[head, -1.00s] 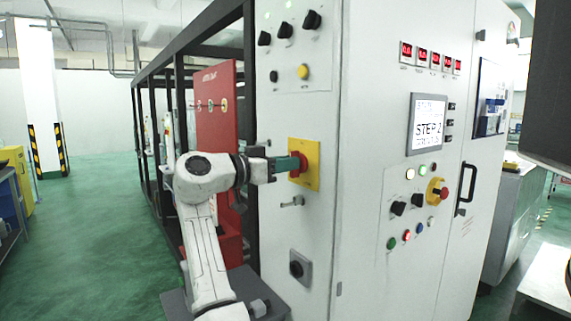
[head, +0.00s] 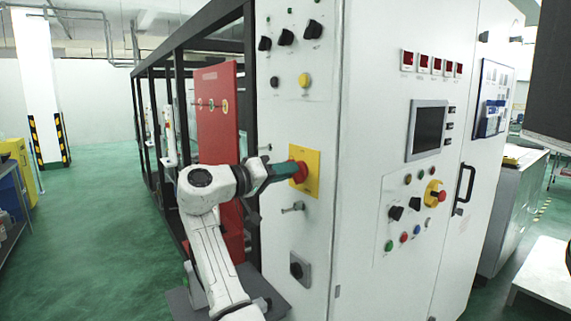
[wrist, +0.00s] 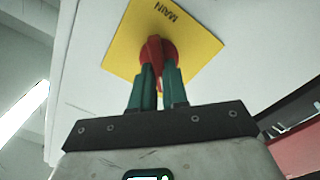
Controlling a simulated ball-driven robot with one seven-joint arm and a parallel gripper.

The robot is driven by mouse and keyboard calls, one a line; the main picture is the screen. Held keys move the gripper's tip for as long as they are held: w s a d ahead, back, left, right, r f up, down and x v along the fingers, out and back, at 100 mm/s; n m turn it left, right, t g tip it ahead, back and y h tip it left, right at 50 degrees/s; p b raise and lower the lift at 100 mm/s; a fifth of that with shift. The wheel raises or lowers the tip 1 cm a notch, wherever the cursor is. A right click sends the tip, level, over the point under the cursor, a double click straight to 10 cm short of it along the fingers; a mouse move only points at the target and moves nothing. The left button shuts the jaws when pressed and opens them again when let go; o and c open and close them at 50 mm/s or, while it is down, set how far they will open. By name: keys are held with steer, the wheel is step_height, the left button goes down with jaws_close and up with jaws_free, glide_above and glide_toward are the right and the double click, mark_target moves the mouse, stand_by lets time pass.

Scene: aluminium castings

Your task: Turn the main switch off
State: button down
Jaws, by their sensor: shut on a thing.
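The main switch (head: 301,172) is a red rotary knob on a yellow plate (head: 312,160) on the narrow side of the white cabinet. In the wrist view the red knob (wrist: 155,48) sits on the yellow plate (wrist: 190,28) marked "MAIN". My gripper (head: 288,170) reaches it from the left, and its green fingers are shut on the knob's red grip. In the wrist view the fingers (wrist: 156,72) stand on either side of the grip, which partly hides behind them. The panel screen (head: 428,131) is dark, and the small red displays (head: 422,63) show no digits.
Black knobs (head: 286,36) and a yellow button (head: 304,80) are above the switch. A red panel (head: 217,120) and black frame stand left. Open green floor (head: 95,230) lies further left.

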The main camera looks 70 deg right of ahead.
steer(key=shift+w+n+p, duration=0.15)
steer(key=shift+n+p, duration=0.8)
steer(key=shift+n, duration=0.55)
steer(key=c, duration=1.1)
jaws_free()
steer(key=shift+c, duration=0.2)
steer(key=shift+f, duration=0.1)
steer(key=b+v, duration=0.3)
steer(key=v, duration=0.7)
steer(key=shift+a, duration=0.35)
steer(key=shift+w, duration=0.15)
